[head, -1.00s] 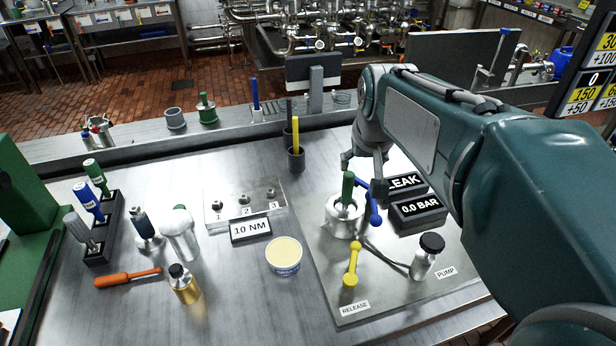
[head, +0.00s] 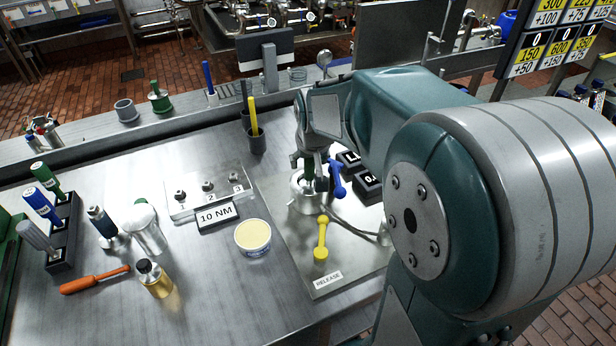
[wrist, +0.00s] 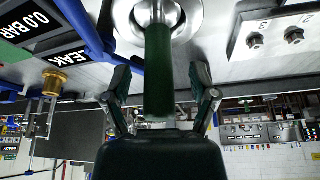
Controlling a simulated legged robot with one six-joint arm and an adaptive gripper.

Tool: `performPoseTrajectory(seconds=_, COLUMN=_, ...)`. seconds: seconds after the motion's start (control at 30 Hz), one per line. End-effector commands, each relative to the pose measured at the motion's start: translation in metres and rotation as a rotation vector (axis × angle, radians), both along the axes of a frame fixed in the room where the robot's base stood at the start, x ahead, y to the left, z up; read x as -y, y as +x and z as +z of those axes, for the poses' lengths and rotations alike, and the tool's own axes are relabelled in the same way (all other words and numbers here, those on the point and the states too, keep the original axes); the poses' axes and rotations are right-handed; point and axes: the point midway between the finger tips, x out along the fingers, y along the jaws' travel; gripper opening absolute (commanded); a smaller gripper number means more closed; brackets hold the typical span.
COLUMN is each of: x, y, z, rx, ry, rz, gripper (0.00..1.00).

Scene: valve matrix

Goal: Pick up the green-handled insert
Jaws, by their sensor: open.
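A green-handled insert (wrist: 159,75) stands in a round metal housing (head: 304,196) on the test plate (head: 322,271). My gripper (head: 311,158) is over this housing, with its open fingers pointing down. In the wrist view the gripper (wrist: 160,84) has one finger on each side of the green handle, with gaps visible on both sides. In the head view my gripper hides most of that handle. Another green-handled insert (head: 45,178) stands in the dark rack (head: 64,240) at the left. A third green-handled piece (head: 156,92) stands on the back ledge.
A blue lever (head: 337,180) is close beside the housing, with display boxes (head: 368,187) to its right. A yellow lever (head: 321,238) is in front. A grease tub (head: 253,238) and a dark cup (head: 256,141) with a yellow rod stand left.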

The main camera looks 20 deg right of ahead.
Motion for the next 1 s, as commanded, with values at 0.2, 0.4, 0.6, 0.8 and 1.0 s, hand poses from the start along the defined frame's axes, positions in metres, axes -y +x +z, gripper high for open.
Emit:
performPoseTrajectory(seconds=0.2, x=0.000, y=0.001, z=-0.001, rx=0.001, ry=0.000, rz=0.000, gripper=0.75)
performPoseTrajectory(seconds=0.4, x=0.000, y=0.001, z=-0.001, rx=0.001, ry=0.000, rz=0.000, gripper=0.00)
performPoseTrajectory(seconds=0.6, x=0.000, y=0.001, z=-0.001, rx=0.002, ry=0.000, rz=0.000, gripper=0.00)
performPoseTrajectory(seconds=0.8, x=0.000, y=0.001, z=0.003, rx=0.003, ry=-0.001, rz=0.000, gripper=0.00)
performPoseTrajectory(seconds=1.0, x=0.001, y=0.002, z=0.035, rx=0.009, ry=-0.002, rz=0.000, gripper=0.00)
